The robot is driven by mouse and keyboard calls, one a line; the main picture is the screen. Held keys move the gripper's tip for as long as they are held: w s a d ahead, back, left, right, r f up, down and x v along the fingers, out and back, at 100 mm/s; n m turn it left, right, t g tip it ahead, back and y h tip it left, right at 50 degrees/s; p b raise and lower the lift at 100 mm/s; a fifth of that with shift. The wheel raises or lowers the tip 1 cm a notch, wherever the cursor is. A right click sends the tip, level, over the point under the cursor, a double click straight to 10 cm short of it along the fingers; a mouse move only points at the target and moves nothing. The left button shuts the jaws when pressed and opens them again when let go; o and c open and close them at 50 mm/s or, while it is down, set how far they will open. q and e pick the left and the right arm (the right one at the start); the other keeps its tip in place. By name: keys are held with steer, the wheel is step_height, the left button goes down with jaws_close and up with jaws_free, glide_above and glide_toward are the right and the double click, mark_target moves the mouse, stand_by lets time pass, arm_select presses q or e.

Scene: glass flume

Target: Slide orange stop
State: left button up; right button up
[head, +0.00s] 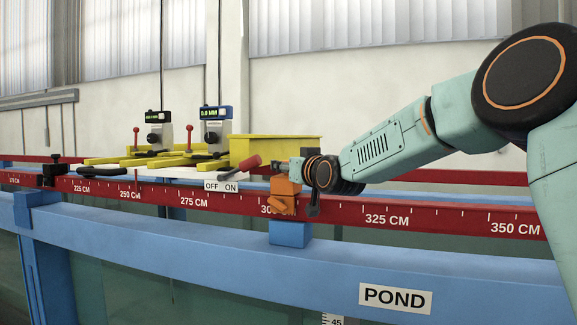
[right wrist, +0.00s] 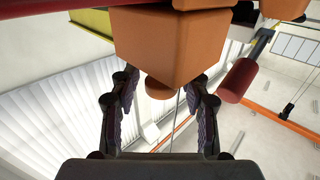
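The orange stop (head: 284,194) sits on the red scale rail (head: 352,214), between the 275 CM and 325 CM marks. My right gripper (head: 292,172) reaches it from the right, close to its upper part. In the right wrist view the orange stop (right wrist: 172,48) fills the top middle, with a round orange knob (right wrist: 158,88) beneath its block. The fingers of my right gripper (right wrist: 162,85) stand apart on either side of the knob. The block hides the fingertips, so contact is unclear. My left gripper is not in view.
A yellow carriage (head: 275,147) with two gauges and a dark red handle (head: 246,166) stands just left of the stop. The handle also shows near the fingers in the wrist view (right wrist: 237,80). A black clamp (head: 52,172) sits far left. The rail right of the stop is clear.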

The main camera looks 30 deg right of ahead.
steer(key=shift+o, duration=0.4)
steer(key=shift+w+a, duration=0.1)
steer(key=shift+a, duration=0.05)
steer(key=shift+f, duration=0.1)
steer(key=s, duration=0.7)
steer(key=shift+s+a, duration=0.25)
